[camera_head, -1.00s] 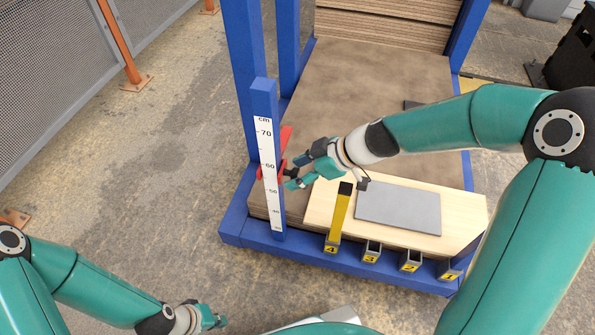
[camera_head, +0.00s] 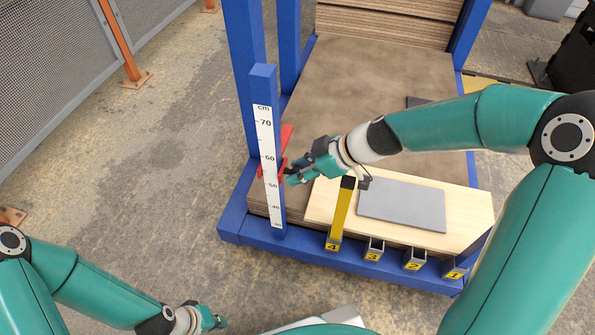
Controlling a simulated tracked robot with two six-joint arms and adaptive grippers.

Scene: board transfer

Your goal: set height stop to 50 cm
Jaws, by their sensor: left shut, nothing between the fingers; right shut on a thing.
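The red height stop (camera_head: 287,136) sits on the blue post with the white cm scale (camera_head: 265,135). Its lower red part crosses the scale between the 60 and 50 marks, roughly midway. My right gripper (camera_head: 291,174) reaches in from the right and is shut on the height stop, just right of the post; the fingers partly hide the gripped part. My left gripper (camera_head: 217,322) is low at the bottom edge, shut and empty, far from the stop.
The blue rack (camera_head: 350,253) holds a brown board stack (camera_head: 375,75). A pale board (camera_head: 460,213) with a grey plate (camera_head: 402,203) lies near its front. A yellow post (camera_head: 341,215) stands in slot 4; the other numbered slots look empty. Floor left of the rack is clear.

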